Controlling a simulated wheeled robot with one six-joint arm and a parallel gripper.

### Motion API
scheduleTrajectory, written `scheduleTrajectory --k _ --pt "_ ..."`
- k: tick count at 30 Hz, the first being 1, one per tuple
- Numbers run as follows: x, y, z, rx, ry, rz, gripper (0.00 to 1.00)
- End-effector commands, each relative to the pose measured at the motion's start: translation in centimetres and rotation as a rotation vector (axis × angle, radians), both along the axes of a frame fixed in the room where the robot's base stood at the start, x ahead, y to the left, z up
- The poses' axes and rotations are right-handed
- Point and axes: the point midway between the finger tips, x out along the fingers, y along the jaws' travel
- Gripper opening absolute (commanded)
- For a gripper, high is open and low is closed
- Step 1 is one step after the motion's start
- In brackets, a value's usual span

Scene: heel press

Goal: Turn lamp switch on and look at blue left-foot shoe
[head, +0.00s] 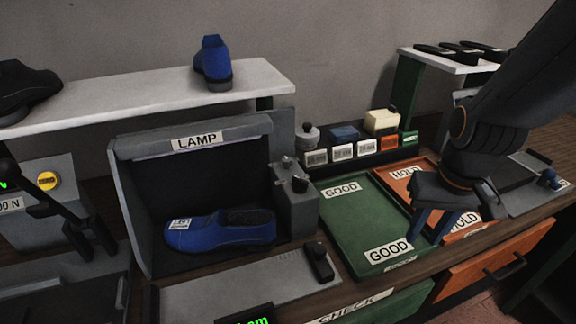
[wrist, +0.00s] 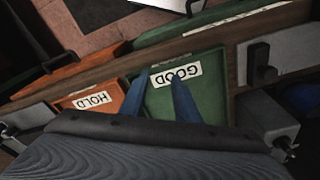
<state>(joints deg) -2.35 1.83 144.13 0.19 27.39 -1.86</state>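A blue shoe (head: 235,234) with a white label on its toe lies inside the grey lamp booth (head: 128,205), toe to the left. The label's print is too small to read surely. The booth's inside looks dark. My gripper (head: 429,235) is over the seam between the green GOOD tray and orange HOLD tray, well right of the booth. Its two blue fingers (wrist: 158,82) are apart with nothing held between them.
The green GOOD tray (head: 345,215) and orange HOLD tray (head: 405,180) look empty. Another blue shoe (head: 212,62) stands on the white shelf (head: 150,95), with a black shoe (head: 25,90) at left. Small labelled blocks (head: 343,152) line the back. A dark-knobbed plate (head: 250,285) lies before the booth.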

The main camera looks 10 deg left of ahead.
Motion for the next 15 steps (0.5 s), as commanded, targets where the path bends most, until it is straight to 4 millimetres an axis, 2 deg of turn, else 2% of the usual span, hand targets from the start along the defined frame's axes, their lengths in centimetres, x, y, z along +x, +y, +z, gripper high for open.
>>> scheduleTrajectory --k 5,7,12,15 --pt "4.8 7.0 3.1 -0.016 0.022 0.293 0.29" --pt "6.2 10.8 4.9 -0.025 0.038 0.439 0.29" --pt "7.3 19.5 9.4 -0.045 0.070 0.752 0.29" --pt "7.0 23.0 11.5 -0.055 0.085 0.884 0.29"
